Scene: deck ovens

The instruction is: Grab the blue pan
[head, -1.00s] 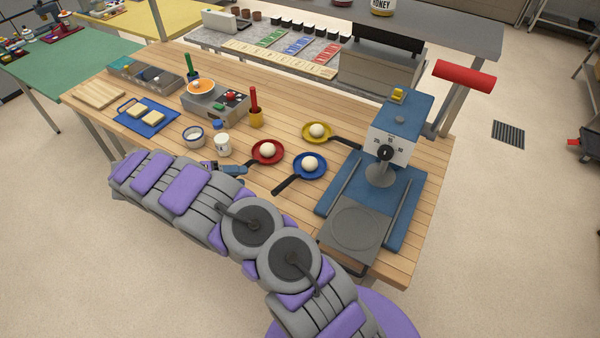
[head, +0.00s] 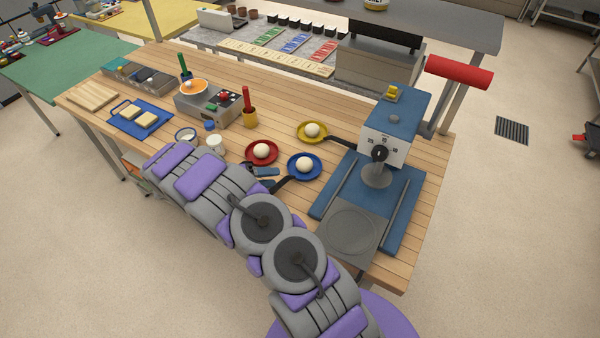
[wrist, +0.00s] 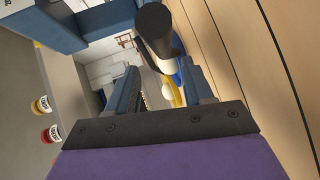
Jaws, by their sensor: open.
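The blue pan (head: 304,177) sits on the wooden table with a white ball (head: 305,162) in it. Its black handle (head: 281,184) points toward the lower left. My gripper (head: 270,175) is open beside that handle, partly hidden behind my arm. In the wrist view my gripper (wrist: 159,80) has its two fingers apart. A dark handle (wrist: 155,25) looms large and close, just above the gap between the fingers. Part of the blue pan (wrist: 179,58) shows behind it. I cannot tell whether a finger touches the handle.
The red pan (head: 262,161) is close to my gripper, and the yellow pan (head: 312,140) is behind; each holds a white ball. A blue press (head: 397,125) with a grey plate (head: 349,235) stands to the right.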

